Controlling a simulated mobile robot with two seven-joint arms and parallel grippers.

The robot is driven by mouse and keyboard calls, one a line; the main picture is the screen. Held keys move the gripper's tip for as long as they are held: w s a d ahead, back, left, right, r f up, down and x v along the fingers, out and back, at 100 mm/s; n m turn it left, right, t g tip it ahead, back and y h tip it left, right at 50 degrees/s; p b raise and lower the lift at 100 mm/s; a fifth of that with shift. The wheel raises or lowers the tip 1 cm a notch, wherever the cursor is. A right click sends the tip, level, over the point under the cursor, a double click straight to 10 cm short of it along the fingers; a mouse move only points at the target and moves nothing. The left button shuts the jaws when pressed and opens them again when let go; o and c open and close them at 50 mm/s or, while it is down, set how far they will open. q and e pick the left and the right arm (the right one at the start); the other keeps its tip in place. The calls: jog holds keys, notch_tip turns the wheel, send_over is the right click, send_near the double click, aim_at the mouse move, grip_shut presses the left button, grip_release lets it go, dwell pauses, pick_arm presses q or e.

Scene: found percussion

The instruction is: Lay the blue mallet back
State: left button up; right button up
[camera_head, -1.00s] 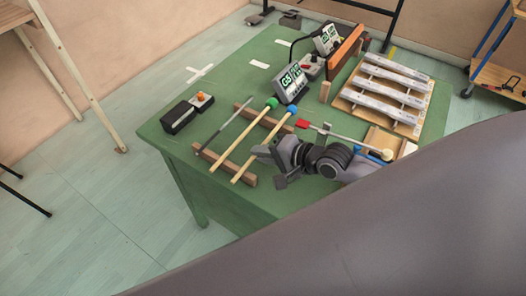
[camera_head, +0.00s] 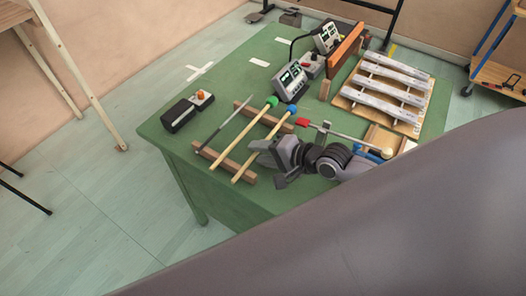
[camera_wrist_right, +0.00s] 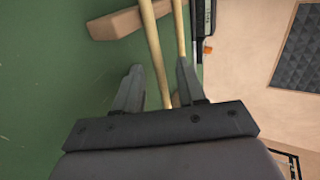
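The blue mallet, with a blue head (camera_head: 291,110) and pale wooden shaft (camera_head: 262,146), lies across two brown wooden rests (camera_head: 238,170). The green mallet (camera_head: 271,102) lies beside it on the same rests. My right gripper (camera_head: 256,151) is low at the blue mallet's shaft. In the right wrist view its two fingers (camera_wrist_right: 155,88) are apart, with one pale shaft (camera_wrist_right: 153,45) running between them; this looks like the blue mallet. A second shaft (camera_wrist_right: 179,28) lies to its right. Contact with the shaft cannot be told. My left gripper is not in view.
A thin grey rod (camera_head: 226,124) lies left of the mallets. A black box (camera_head: 178,116) with an orange-buttoned unit stands further left. Display boxes (camera_head: 291,82) stand behind, metal bars on a frame (camera_head: 392,85) at right. The green table's left front is clear.

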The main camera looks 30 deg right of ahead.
jog(key=shift+p+v, duration=0.35)
jog(key=shift+v, duration=3.25)
jog(key=shift+a, duration=0.1)
